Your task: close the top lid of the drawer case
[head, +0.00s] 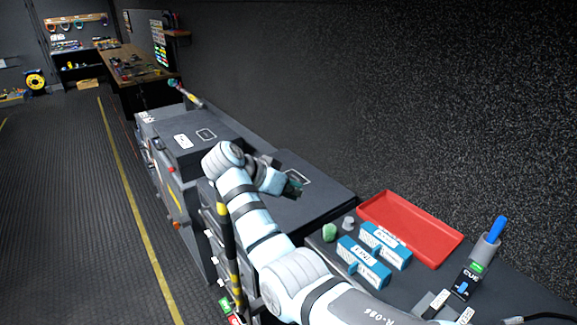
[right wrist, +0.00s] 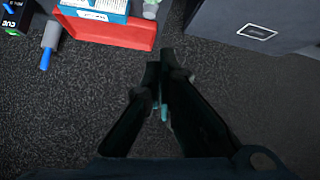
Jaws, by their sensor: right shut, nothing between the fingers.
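The drawer case is dark grey, with pale drawer handles on its left side. Its top lid (head: 325,194) looks flat or nearly flat in the head view, with a pale label outline on it. My right arm crosses in front and hides much of the case, so I cannot tell whether a gap is left under the lid. My right gripper (head: 293,187) is over the lid in the head view, shut and empty. In the right wrist view its fingertips (right wrist: 162,66) are together, apart from the dark case top (right wrist: 250,22) at upper right. My left gripper is out of view.
A red tray (head: 410,228), blue-and-white boxes (head: 364,262) and a green lump (head: 329,232) are on the counter right of the case. A black cue box (head: 468,280) stands at far right. Another dark case (head: 190,150) is behind. The floor at left is clear.

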